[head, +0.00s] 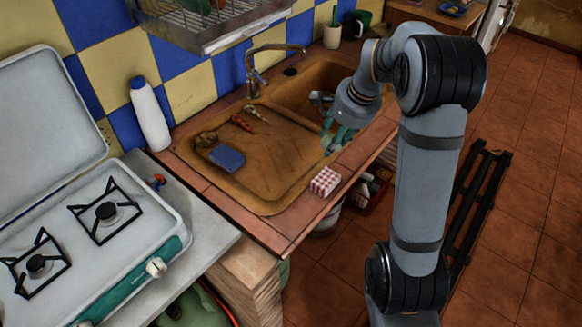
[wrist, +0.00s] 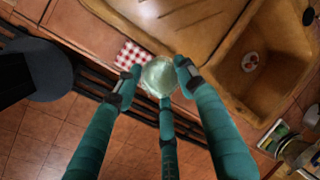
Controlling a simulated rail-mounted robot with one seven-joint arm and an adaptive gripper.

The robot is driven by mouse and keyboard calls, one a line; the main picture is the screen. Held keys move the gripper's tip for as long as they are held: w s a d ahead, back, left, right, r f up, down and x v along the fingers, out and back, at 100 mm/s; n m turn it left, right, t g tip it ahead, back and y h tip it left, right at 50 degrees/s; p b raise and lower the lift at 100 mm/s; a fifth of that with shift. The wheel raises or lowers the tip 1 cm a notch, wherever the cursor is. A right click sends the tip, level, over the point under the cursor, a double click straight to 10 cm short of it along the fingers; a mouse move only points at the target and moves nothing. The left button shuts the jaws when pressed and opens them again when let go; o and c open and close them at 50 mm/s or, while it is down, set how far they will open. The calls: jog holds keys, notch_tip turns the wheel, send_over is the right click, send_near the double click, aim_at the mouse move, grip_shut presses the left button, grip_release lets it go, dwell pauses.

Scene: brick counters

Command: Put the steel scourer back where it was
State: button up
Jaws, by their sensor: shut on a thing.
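My gripper (head: 338,138) hangs over the front edge of the sink, near the right end of the drainboard. In the wrist view its three teal fingers (wrist: 158,84) are closed around a round, pale grey-green thing (wrist: 159,74). Its surface is too blurred to say surely that it is the steel scourer. The head view mostly hides it behind the fingers. A rough brown clump (head: 205,139) lies at the left back of the drainboard (head: 275,178); I cannot tell what it is.
A blue sponge (head: 227,158) and reddish slim items (head: 243,123) lie on the drainboard. A red-and-white checked box (head: 325,181) sits on the front ledge, close to the fingers in the wrist view (wrist: 133,55). A white bottle (head: 150,113) and faucet (head: 254,75) stand behind.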

jog(key=shift+w+a+f+m, duration=0.25)
jog(key=shift+w+f+m, duration=0.05)
jog(key=shift+w+f, duration=0.2)
jog(key=shift+w+a+f+m, duration=0.2)
jog(key=shift+w+f+m, duration=0.15)
jog(key=shift+f, duration=0.15)
jog(key=p, duration=0.3)
send_over(289, 159)
jog(key=s, duration=0.1)
jog(key=f, duration=0.7)
jog(key=shift+d, duration=0.4)
jog(key=shift+f+p, duration=0.45)
jog(key=shift+f, duration=1.6)
jog(key=shift+f, duration=0.1)
jog(key=o, duration=1.1)
jog(key=shift+o, duration=0.5)
jog(key=shift+r, duration=0.25)
jog(key=b+v, duration=0.1)
jog(key=v, duration=1.1)
jog(key=shift+s, duration=0.2)
